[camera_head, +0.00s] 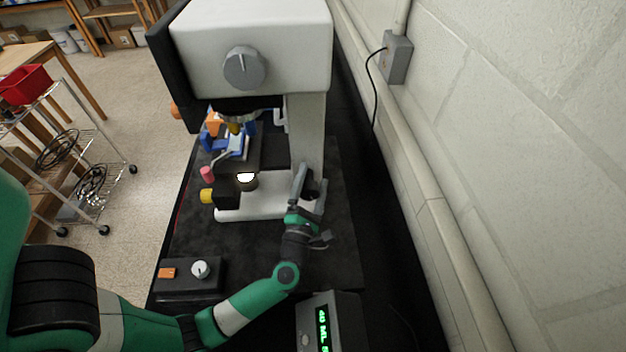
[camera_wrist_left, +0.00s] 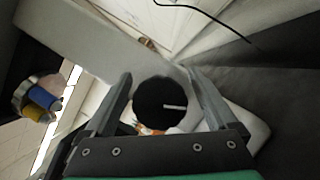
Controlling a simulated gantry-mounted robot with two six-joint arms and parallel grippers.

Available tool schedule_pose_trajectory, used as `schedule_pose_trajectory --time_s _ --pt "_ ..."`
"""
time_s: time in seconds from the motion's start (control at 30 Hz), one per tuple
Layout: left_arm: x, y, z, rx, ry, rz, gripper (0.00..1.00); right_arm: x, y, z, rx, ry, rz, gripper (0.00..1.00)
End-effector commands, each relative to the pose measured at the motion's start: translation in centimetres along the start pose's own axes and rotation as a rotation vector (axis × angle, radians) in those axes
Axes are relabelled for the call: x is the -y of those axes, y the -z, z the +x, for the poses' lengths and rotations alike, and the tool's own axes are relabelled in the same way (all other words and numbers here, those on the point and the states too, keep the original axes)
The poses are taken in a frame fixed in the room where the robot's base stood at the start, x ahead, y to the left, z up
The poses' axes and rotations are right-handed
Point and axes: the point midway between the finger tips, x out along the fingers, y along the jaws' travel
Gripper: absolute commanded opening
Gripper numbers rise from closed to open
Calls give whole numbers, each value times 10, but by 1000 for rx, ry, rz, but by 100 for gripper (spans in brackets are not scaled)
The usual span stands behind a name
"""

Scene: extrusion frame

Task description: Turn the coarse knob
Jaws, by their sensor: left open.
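The coarse knob (camera_wrist_left: 158,103) is a round black knob with a white line mark on its face, seen in the left wrist view. It sits low on the side of the white microscope (camera_head: 306,130) and shows as a dark patch (camera_head: 312,188) in the head view. My left gripper (camera_head: 310,180) is open at the microscope's base, and its fingers (camera_wrist_left: 160,82) stand on either side of the knob, with visible gaps to it. The knob's lower part is close to the gripper's body in the wrist view. My right gripper is not in view.
A control box with a white dial (camera_head: 200,269) and a box with a green display (camera_head: 323,325) stand in front of the microscope. The wall (camera_head: 500,150) runs along the right. The dark mat (camera_head: 245,240) has clear room before the base.

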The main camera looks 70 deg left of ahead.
Motion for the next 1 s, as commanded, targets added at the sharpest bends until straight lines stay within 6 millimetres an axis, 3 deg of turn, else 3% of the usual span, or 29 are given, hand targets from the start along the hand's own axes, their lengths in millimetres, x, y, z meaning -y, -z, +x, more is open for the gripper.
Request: schedule_pose_trajectory --time_s 0.23,0.27,0.7,1.0 --pt "0 0 2 0 0 0 91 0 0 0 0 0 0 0" --pt "0 0 2 0 0 0 88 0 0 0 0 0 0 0" --pt "0 0 2 0 0 0 8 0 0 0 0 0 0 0" --pt "-2 -2 3 0 14 33 7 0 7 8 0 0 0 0"
